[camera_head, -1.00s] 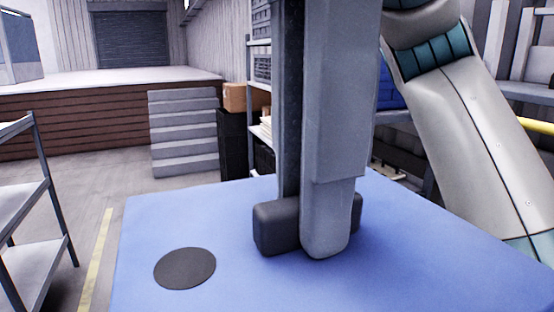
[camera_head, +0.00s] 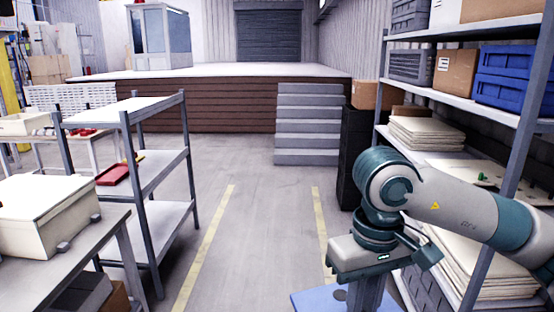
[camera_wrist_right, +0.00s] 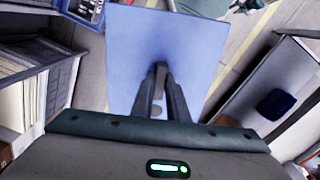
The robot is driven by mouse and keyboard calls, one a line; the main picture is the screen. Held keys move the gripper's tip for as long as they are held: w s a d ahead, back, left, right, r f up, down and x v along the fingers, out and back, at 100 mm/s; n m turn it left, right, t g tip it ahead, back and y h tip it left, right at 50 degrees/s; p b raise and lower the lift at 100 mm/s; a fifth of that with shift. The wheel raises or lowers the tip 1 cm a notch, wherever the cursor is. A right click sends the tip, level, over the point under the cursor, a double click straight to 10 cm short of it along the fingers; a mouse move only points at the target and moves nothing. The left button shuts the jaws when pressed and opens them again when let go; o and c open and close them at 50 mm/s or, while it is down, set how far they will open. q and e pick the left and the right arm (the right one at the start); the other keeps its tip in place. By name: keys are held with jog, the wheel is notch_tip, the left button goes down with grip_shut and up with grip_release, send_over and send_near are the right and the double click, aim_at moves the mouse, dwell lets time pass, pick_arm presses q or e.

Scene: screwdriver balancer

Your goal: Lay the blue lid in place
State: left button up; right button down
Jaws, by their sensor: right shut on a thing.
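The blue lid (camera_head: 305,303) is a flat blue panel, cut off by the bottom edge of the head view. It fills the upper middle of the right wrist view (camera_wrist_right: 130,45). My right gripper (camera_wrist_right: 161,68) is shut over the lid's middle, where a dark handle showed earlier. My left gripper is in neither current view. I cannot pick out the lid's resting place.
A shelf unit (camera_head: 500,113) with blue crates (camera_head: 505,62) and stacked boards (camera_head: 425,132) stands close on the right. A metal rack (camera_head: 150,102) and a table with a cream box (camera_head: 45,225) stand on the left. The floor aisle (camera_head: 240,240) between is clear.

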jog(key=s+d+f+m+b, duration=0.1)
jog(key=d+f+m, duration=0.2)
jog(key=f, duration=1.3)
jog(key=d, duration=0.3)
jog(key=shift+d+f, duration=0.25)
jog(key=shift+d, duration=0.05)
jog(key=shift+s, duration=0.1)
jog(key=s+f, duration=0.4)
jog(key=f, duration=1.1)
jog(key=shift+a, duration=0.15)
